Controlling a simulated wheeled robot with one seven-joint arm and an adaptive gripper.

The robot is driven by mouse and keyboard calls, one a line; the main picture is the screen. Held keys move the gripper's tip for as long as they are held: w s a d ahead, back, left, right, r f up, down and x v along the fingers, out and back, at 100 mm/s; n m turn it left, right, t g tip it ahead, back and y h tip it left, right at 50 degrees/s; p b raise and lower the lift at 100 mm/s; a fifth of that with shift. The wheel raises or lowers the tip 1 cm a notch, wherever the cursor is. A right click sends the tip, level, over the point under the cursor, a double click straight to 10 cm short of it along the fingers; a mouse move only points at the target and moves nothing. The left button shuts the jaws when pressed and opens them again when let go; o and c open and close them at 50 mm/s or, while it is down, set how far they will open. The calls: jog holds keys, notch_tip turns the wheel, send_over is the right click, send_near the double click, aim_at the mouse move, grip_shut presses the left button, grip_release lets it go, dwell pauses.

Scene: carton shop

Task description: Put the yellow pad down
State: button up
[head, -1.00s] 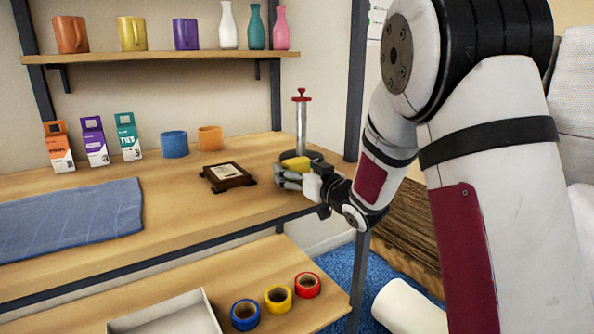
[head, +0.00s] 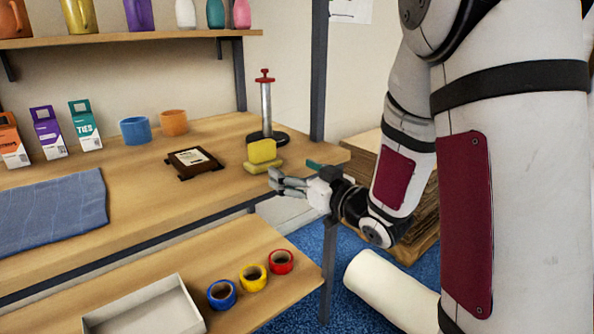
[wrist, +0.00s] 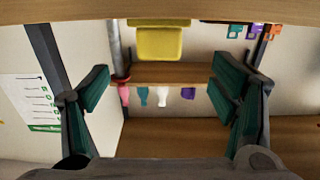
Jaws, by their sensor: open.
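The yellow pad (head: 262,151) stands tilted up near the right end of the workbench (head: 215,201), on or against a flatter yellow-green piece (head: 263,167). I cannot tell exactly how the two touch. In the wrist view, which looks upside down, the yellow pad (wrist: 160,43) is ahead of the fingers, with the flatter piece (wrist: 159,22) above it in the picture. My gripper (head: 273,181) is open and empty, in front of the pad and apart from it. Both fingers spread wide in the wrist view (wrist: 159,88), with nothing between them.
A metal post with a red top and dark base (head: 266,105) stands just behind the pad. A dark-framed plaque (head: 194,161) lies to its left. Cups, cartons and a blue cloth (head: 50,212) are further left. Tape rolls (head: 253,277) sit on the lower shelf.

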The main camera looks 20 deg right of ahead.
jog(key=shift+s+d, duration=0.1)
jog(key=shift+s, duration=0.25)
jog(key=shift+r, duration=0.1)
jog(key=s+d+m+g+h, duration=0.4)
jog(key=s+g+h, duration=0.35)
jog(key=s, duration=0.55)
jog(key=s+a+g, duration=0.2)
jog(key=s+g, duration=0.1)
jog(key=s, duration=0.6)
jog(key=s+a+g+y, duration=0.1)
jog(key=s+a+g, duration=0.2)
jog(key=s, duration=0.6)
jog(key=s+a+f+g+y, duration=0.1)
jog(key=s+a+g, duration=0.2)
jog(key=s, duration=0.6)
jog(key=shift+s, duration=0.25)
jog(key=shift+f, duration=0.1)
